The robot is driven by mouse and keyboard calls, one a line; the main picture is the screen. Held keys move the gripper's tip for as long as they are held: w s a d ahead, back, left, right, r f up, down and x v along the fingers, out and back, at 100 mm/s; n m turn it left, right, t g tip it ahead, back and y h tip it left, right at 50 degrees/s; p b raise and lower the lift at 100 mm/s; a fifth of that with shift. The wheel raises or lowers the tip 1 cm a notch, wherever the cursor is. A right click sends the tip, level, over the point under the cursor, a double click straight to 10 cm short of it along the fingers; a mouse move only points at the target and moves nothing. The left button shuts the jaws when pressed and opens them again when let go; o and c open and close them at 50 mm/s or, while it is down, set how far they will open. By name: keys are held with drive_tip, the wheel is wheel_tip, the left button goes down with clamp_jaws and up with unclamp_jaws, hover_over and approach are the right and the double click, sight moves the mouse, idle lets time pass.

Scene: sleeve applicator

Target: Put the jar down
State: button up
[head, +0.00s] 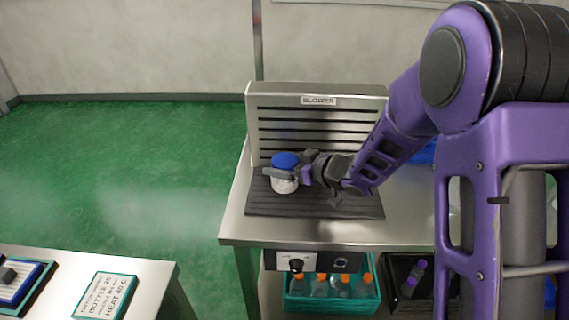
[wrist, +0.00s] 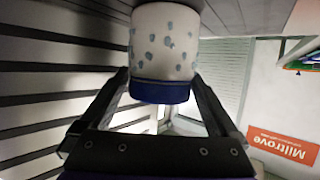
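The jar (head: 284,180) is white with bluish-grey spots and has a blue lid. In the head view it is at the left part of a dark ribbed mat (head: 325,203) in front of the blower (head: 318,125). My gripper (head: 288,176) reaches it from the right, with its fingers around the jar. In the wrist view the jar (wrist: 165,45) appears upside down between the two fingers (wrist: 163,90), which press close to its sides near the lid. I cannot tell whether its base touches the mat.
The steel bench (head: 300,235) is bare along its front edge. Below it are a teal crate (head: 330,303) of orange-capped bottles and a dark bin (head: 405,285). A second table with a sign (head: 106,296) stands at the lower left. Green floor lies between.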

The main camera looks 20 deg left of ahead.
drive_tip(key=shift+r, duration=0.1)
drive_tip(key=shift+d+r, duration=0.1)
drive_tip(key=shift+r, duration=0.1)
drive_tip(key=p+v, duration=0.2)
drive_tip(key=v, duration=0.9)
drive_tip(key=shift+s+d, duration=0.25)
drive_tip(key=shift+d, duration=0.05)
drive_tip(key=shift+w+r, duration=0.1)
drive_tip(key=shift+r, duration=0.1)
